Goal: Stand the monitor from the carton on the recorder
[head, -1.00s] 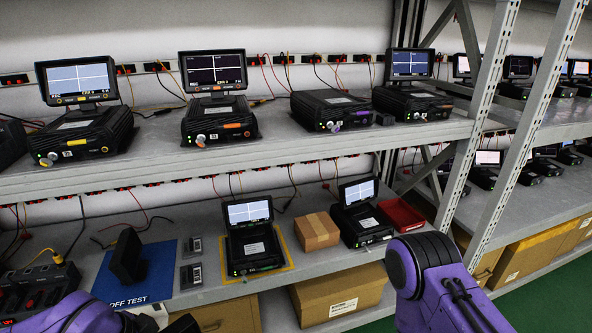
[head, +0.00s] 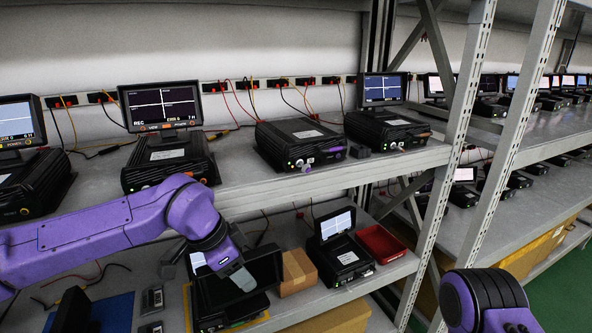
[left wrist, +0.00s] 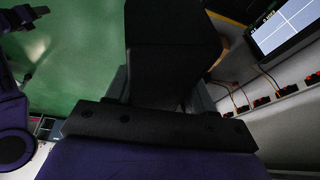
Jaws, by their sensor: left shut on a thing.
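My left gripper (head: 240,277) is shut on a dark monitor (head: 264,266), held tilted in front of the lower shelf. It hides much of a lower recorder behind it. In the left wrist view a black body (left wrist: 170,45) fills the space beyond the gripper. On the upper shelf a black recorder with a purple tag (head: 300,142) has no monitor on it; the held monitor is below and left of it. A small brown carton (head: 298,271) sits on the lower shelf, right of the held monitor. My right arm shows at the lower right; its gripper is not clearly visible.
Upper-shelf recorders with lit monitors (head: 161,105) (head: 384,89) flank the bare recorder. A red tray (head: 382,244) and another recorder (head: 345,257) are on the lower shelf. A grey upright (head: 462,110) stands at the right.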

